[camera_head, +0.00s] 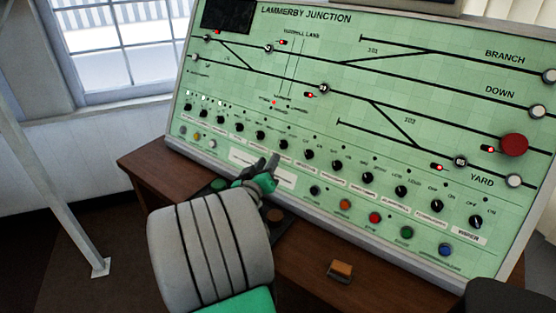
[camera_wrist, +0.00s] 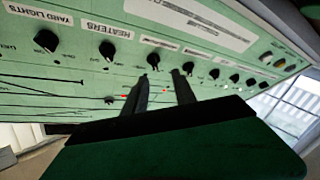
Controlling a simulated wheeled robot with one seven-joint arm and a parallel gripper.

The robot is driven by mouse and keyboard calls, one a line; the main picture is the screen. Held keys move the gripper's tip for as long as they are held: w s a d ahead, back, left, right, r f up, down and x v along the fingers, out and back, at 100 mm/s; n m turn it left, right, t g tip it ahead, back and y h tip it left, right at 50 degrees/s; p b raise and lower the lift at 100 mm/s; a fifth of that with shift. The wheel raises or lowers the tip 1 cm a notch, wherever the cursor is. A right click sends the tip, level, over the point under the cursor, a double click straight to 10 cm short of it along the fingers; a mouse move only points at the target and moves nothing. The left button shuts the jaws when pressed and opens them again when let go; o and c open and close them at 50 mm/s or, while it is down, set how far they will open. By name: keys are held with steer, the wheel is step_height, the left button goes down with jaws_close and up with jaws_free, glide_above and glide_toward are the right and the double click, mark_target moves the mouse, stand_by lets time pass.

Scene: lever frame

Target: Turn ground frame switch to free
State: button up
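The green signal panel (camera_head: 300,40) carries a slanting row of black rotary switches along its lower part. Their small labels are mostly unreadable, so I cannot tell which one is the ground frame switch. My gripper (camera_head: 267,167) is in front of the lower middle of this row. In the wrist view my gripper (camera_wrist: 159,80) has its two dark fingers apart with nothing between them. A black switch (camera_wrist: 153,60) shows just beyond the fingertips, between them in the picture, and another switch (camera_wrist: 187,68) is just right of it. I cannot tell whether a finger touches either.
A switch (camera_wrist: 45,41) beside the YARD LIGHTS label and one (camera_wrist: 107,50) beside the HEATERS label lie to the left. Coloured push buttons (camera_head: 374,218) and a big red button (camera_head: 514,145) stand out from the panel. An orange-brown block (camera_head: 340,270) is on the wooden desk (camera_head: 300,262).

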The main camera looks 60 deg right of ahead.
mark_target(280, 143)
steer(key=d, duration=0.2)
steer(key=d+p, duration=0.1)
steer(key=d, duration=0.4)
steer(key=shift+d+r, duration=0.25)
steer(key=shift+d, duration=0.1)
steer(key=shift+w+d, duration=0.15)
steer(key=shift+d, duration=0.15)
steer(key=shift+c, duration=0.2)
jaws_close()
